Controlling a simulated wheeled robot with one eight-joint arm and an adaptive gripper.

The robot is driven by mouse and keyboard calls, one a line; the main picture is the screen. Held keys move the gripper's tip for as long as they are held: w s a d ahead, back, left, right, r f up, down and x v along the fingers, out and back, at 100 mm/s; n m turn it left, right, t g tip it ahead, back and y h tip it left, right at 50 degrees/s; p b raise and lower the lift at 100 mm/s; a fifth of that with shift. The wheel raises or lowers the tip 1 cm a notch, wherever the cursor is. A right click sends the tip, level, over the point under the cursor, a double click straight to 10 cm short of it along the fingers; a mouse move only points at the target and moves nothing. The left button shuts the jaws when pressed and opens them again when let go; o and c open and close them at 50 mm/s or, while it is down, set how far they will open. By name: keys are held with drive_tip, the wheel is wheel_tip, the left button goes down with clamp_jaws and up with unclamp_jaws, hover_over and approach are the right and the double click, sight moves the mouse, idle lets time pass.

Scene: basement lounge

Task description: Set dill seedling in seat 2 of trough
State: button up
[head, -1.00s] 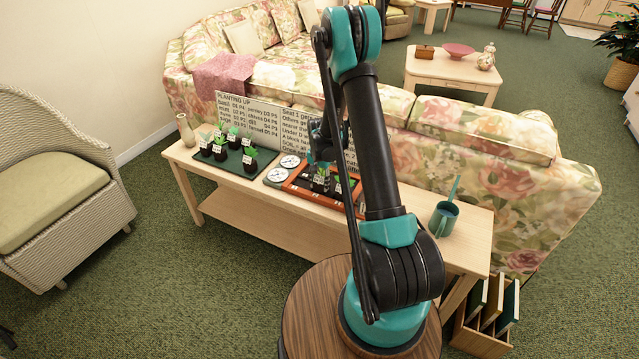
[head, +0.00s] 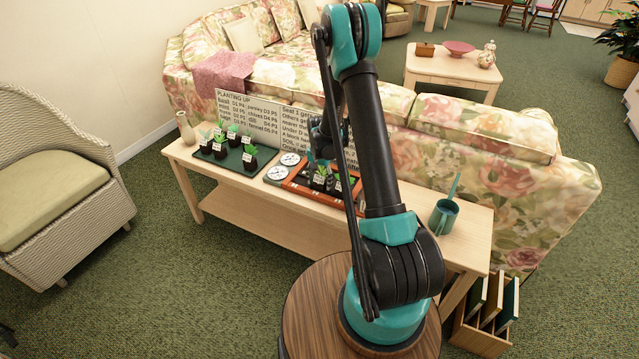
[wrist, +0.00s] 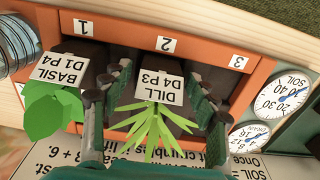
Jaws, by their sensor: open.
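The orange trough (wrist: 130,32) has seats marked 1, 2 and 3 along its rim; it also shows in the head view (head: 301,189). The dill seedling (wrist: 148,122), with feathery green leaves and a white tag, stands in line with the number 2, apparently in that seat. The basil seedling (wrist: 52,108) stands in line with the number 1. My gripper (wrist: 153,100) is open, with its fingers on either side of the dill; whether they touch it cannot be told. The dill's base is mostly hidden by its tag. Seat 3 is partly hidden by a finger.
Two dials, soil (wrist: 286,92) and drain (wrist: 250,137), sit beside the trough. A dark tray (head: 232,169) with several seedlings is on the left of the table. A printed sign (head: 286,118) stands behind.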

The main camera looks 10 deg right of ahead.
sight(320, 182)
wheel_tip(320, 182, up, 12)
drive_tip(key=s+d+r+n+t, duration=0.25)
drive_tip(key=s+r, duration=0.65)
drive_tip(key=s, duration=0.5)
drive_tip(key=s+d+n+t, duration=0.1)
drive_tip(key=s+n, duration=0.3)
drive_tip(key=s, duration=1.2)
drive_tip(key=shift+s+d+f+n+t, duration=0.2)
drive_tip(key=shift+d+f+n+t, duration=0.1)
drive_tip(key=shift+f+n+t, duration=0.05)
